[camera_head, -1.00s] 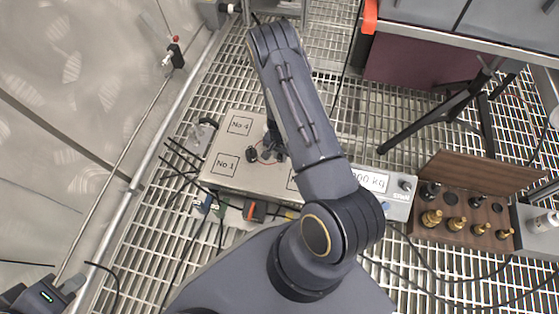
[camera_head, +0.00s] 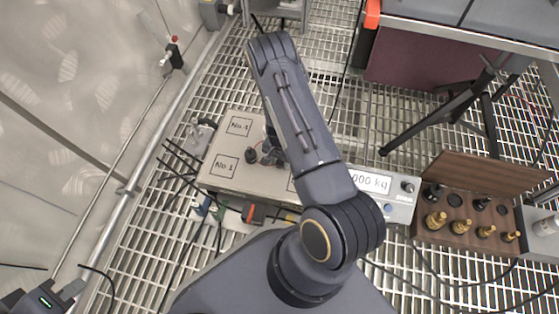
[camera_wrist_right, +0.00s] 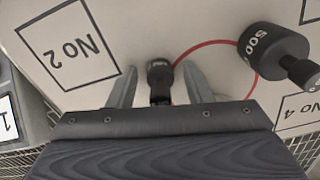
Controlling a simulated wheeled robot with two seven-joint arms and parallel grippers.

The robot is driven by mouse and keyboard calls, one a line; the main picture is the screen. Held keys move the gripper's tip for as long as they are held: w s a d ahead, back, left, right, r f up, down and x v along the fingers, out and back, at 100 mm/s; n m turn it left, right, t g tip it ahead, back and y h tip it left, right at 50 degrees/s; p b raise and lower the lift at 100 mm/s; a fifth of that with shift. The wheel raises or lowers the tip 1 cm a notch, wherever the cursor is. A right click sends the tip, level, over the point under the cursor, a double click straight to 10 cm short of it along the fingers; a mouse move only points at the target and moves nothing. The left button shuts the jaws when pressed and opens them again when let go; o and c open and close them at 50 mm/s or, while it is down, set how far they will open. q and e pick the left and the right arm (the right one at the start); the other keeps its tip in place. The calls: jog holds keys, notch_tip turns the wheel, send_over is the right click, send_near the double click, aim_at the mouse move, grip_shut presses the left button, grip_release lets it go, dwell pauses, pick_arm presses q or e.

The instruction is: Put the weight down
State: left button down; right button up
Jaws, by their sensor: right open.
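A small black weight (camera_wrist_right: 160,72) stands upright on the pale top of the scale in the right wrist view, near the red ring. My right gripper (camera_wrist_right: 160,88) is open, with one finger on each side of that weight and gaps visible. In the head view, my right gripper (camera_head: 272,156) is low over the scale plate (camera_head: 225,182) and partly hidden by my arm. A larger black weight marked 500 (camera_wrist_right: 272,50) stands beside it, also in the head view (camera_head: 251,156). My left gripper (camera_head: 66,292) is at the bottom left corner, its fingers unclear.
An open wooden case (camera_head: 462,235) with brass and black weights is at the right. A black-legged table (camera_head: 480,40) stands at the top right. Cables lie on the grating at the left.

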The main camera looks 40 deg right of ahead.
jog(key=shift+r, duration=0.1)
jog(key=shift+r+p, duration=0.3)
jog(key=shift+p, duration=0.05)
notch_tip(320, 180, up, 11)
jog(key=p, duration=0.5)
jog(key=shift+r, duration=0.15)
jog(key=s+a+r+n+t+y, duration=0.15)
jog(key=a+r, duration=0.25)
jog(key=r, duration=0.8)
jog(key=w+a+r+n+t+y, duration=0.15)
jog(key=a+r, duration=0.25)
jog(key=r, duration=0.9)
jog(key=s+a+r+n+t, duration=0.1)
jog(key=s+a+r+n, duration=0.2)
jog(key=s+r, duration=0.3)
jog(key=s+a+r+n+t, duration=0.1)
jog(key=s+a+r+n, duration=0.2)
jog(key=s, duration=0.9)
jog(key=shift+r+n+t+y, duration=0.3)
jog(key=shift+r+n+y, duration=0.1)
jog(key=shift+r+n, duration=0.9)
jog(key=shift+r, duration=0.15)
